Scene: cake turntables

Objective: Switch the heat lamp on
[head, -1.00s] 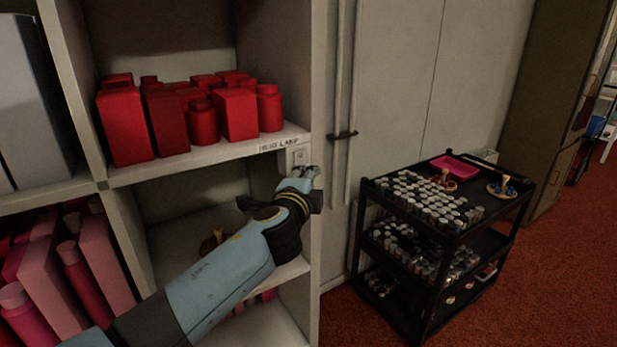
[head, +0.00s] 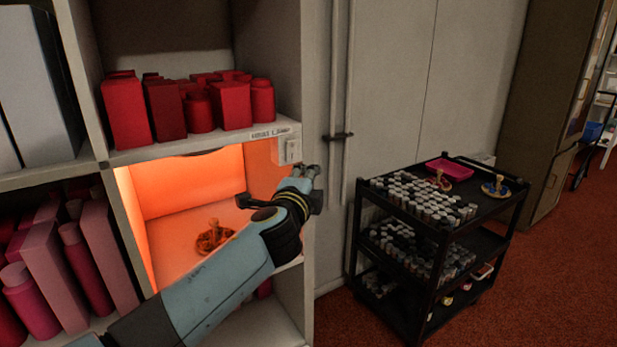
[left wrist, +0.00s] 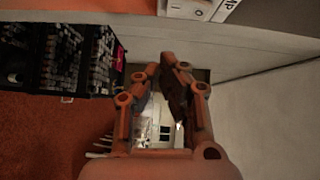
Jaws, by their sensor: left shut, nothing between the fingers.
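The heat lamp's compartment (head: 185,185) in the shelf glows bright orange in the head view. The light switch (head: 291,149) is a small white plate on the shelf's right post, beside the label reading roughly "HEAD LAMP" (head: 270,132). Part of the switch plate (left wrist: 190,8) shows at the top edge of the left wrist view. My left gripper (head: 310,172) is just below and right of the switch, apart from it, shut and empty. It also shows in the left wrist view (left wrist: 168,62). My right gripper is not in view.
A small dish with a figure (head: 213,238) sits in the lit compartment. Red bottles and boxes (head: 190,105) fill the shelf above. A black cart (head: 440,235) with several jars stands at the right. Red carpet (head: 540,280) is clear beyond it.

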